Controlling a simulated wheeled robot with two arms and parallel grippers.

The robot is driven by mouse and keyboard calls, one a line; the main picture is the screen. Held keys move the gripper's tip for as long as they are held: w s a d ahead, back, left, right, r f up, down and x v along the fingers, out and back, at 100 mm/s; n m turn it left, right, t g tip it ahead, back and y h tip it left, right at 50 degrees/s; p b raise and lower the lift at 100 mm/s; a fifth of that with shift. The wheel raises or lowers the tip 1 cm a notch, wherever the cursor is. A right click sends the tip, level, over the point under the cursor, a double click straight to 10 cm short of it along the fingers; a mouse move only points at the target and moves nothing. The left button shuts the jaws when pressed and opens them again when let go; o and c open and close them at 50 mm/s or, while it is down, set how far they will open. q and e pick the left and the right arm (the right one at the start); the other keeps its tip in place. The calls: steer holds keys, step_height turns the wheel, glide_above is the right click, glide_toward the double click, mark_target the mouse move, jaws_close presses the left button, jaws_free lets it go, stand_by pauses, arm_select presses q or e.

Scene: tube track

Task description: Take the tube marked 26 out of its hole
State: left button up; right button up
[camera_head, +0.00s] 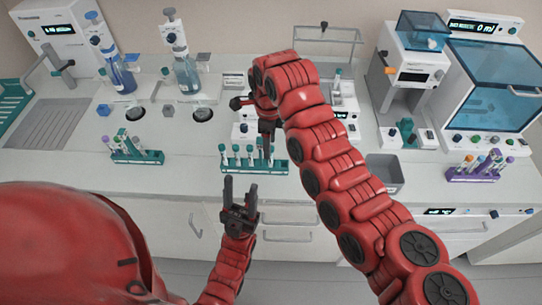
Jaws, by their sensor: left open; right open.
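A teal rack (253,171) stands near the counter's front edge and holds several upright tubes (237,155) with teal-blue caps. The markings are too small to read, so I cannot tell which tube is 26. My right gripper (266,147) is open and points down over the right part of this rack. It hides part of the tubes there, and I cannot tell whether it touches one. My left gripper (240,188) is open and empty, fingers up, in front of the counter below the rack.
A green rack (150,157) with mixed caps stands to the left, a purple rack (476,174) to the right. A grey bin (385,177) sits right of my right arm. Bottles with pumps (187,75) and lab machines (492,85) line the back.

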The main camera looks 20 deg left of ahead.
mark_target(271, 159)
steer(key=shift+f, duration=0.9)
steer(key=f+p, duration=0.2)
steer(key=f, duration=0.1)
steer(key=f+p, duration=0.1)
steer(key=f, duration=0.1)
steer(key=shift+w+d, duration=0.15)
steer(key=shift+w, duration=0.1)
steer(key=shift+f, duration=0.1)
jaws_close()
